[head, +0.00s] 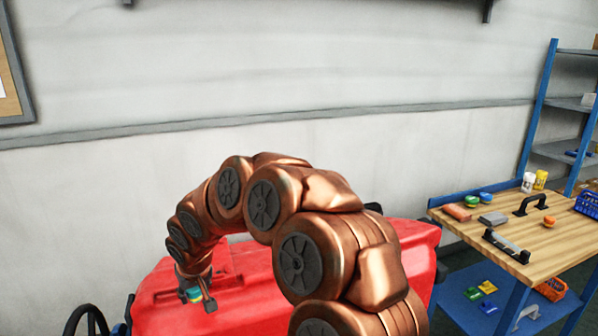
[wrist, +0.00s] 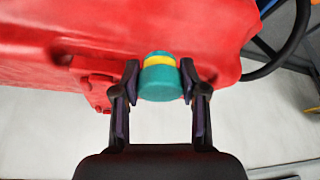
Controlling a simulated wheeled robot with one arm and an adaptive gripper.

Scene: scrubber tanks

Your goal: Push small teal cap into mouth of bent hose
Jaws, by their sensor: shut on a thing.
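The small teal cap (wrist: 162,84), with a yellow band, is between the two fingers of my gripper (wrist: 162,86) in the wrist view. My gripper is shut on it, close to the red tank. In the head view the cap (head: 194,294) shows small at the end of my gripper (head: 197,298), in front of the tank. A black bent hose (wrist: 291,48) curves at the upper right of the wrist view, apart from the cap. A black curved piece (head: 87,312) at the lower left of the head view may be the same hose. I cannot make out its mouth.
The red tank (head: 250,290) fills the lower middle, partly hidden by my copper arm. A wooden workbench (head: 480,240) with tools and coloured caps stands right. A blue shelf rack (head: 538,110) is behind it. Pale floor (wrist: 60,140) is clear below the tank.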

